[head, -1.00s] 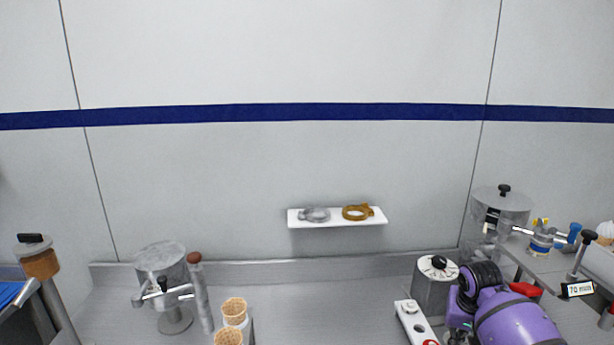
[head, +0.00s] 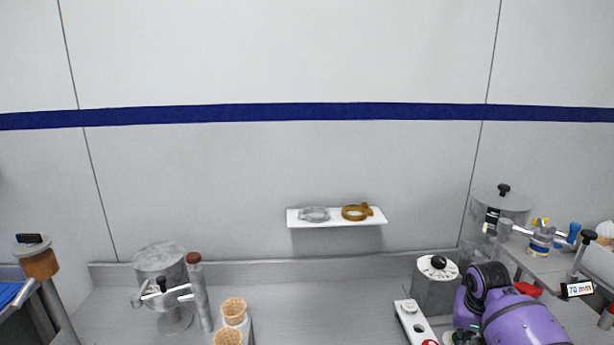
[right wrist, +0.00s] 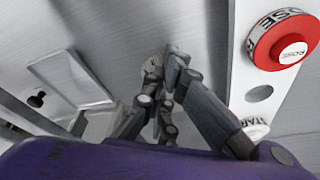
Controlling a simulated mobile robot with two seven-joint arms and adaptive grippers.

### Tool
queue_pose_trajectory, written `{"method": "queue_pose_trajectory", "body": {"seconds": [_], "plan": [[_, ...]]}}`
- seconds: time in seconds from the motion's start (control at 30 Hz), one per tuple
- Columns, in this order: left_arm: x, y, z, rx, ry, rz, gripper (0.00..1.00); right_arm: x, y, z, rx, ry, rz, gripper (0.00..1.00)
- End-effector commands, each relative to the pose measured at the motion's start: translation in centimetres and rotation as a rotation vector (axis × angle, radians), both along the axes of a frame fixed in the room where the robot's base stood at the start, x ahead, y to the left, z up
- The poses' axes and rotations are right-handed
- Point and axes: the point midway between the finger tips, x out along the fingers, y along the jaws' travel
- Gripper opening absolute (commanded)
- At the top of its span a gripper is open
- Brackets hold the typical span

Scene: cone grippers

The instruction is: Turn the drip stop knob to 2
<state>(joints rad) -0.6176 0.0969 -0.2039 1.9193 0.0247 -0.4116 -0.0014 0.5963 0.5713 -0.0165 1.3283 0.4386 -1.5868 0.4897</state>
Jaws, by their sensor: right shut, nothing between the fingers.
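A black knob (head: 439,262) sits on a round white dial (head: 438,268) with small dark marks, on top of a grey housing (head: 434,292). The marks are too small to read, and I cannot tell whether it is the drip stop knob. A red round knob (right wrist: 284,40) labelled ROSE stands on a white panel in the right wrist view. My right gripper (right wrist: 166,68) is shut and empty, pointing away to the left of that panel, apart from the red knob. In the head view its fingers are mostly hidden by my purple arm. My left gripper is not in view.
A white panel (head: 413,318) stands left of my right arm. A shelf (head: 335,223) holds a grey and a brown ring. Cones (head: 233,306) and a grey machine (head: 160,262) stand at left. A side table (head: 548,268) with a grey canister is at right.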

Motion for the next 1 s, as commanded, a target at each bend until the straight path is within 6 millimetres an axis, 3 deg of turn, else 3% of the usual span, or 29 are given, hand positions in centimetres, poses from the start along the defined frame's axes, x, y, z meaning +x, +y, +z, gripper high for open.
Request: {"method": "queue_pose_trajectory", "body": {"seconds": [0.47,1.0], "plan": [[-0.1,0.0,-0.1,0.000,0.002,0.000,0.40,-1.1,0.3,-0.3,0.004,0.009,0.002,0.00],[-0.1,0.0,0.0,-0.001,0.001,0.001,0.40,-0.9,0.2,5.5,0.003,0.003,0.001,0.00]]}}
